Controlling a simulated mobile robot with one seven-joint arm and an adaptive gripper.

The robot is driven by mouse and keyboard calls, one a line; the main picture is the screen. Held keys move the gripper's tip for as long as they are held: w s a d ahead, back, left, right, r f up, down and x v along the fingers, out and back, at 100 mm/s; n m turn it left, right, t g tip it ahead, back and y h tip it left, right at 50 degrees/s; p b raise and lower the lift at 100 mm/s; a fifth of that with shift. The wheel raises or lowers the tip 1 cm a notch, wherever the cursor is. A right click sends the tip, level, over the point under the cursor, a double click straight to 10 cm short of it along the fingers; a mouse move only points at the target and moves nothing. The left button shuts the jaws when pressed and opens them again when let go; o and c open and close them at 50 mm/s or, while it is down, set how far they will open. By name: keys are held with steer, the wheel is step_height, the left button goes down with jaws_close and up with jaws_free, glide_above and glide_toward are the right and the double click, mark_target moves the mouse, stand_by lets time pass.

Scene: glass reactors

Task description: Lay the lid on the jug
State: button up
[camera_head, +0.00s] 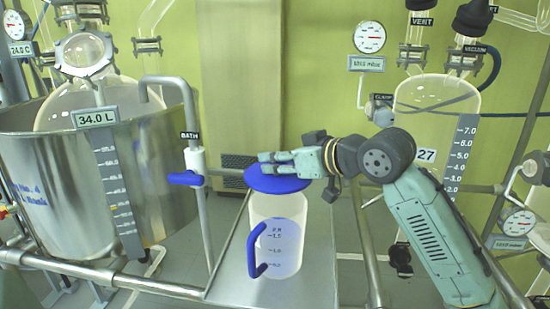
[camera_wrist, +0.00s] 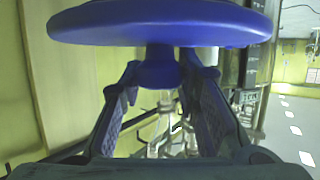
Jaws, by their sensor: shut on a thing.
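The blue round lid (camera_head: 277,181) is level over the mouth of the clear jug (camera_head: 288,212) in the head view. I cannot tell whether it touches the jug's rim. The jug stands upright with its blue handle (camera_head: 254,250) towards the camera and liquid inside. My gripper (camera_head: 270,162) reaches in from the right, just above the lid. In the wrist view, its two fingers are shut on the knob (camera_wrist: 160,68) of the lid (camera_wrist: 160,24). The jug is not visible in the wrist view.
The jug stands on a grey metal shelf (camera_head: 232,285). A bath valve pipe with a blue handle (camera_head: 186,178) and a large steel bath (camera_head: 60,220) are on the left. A glass vessel (camera_head: 420,100) with gauges and pipes is on the right.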

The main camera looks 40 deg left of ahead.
steer(key=shift+f+b, duration=2.15)
steer(key=shift+f, duration=0.55)
steer(key=shift+f, duration=0.45)
steer(key=o, duration=1.3)
steer(key=shift+c, duration=0.2)
steer(key=shift+d, duration=0.1)
steer(key=v, duration=1.2)
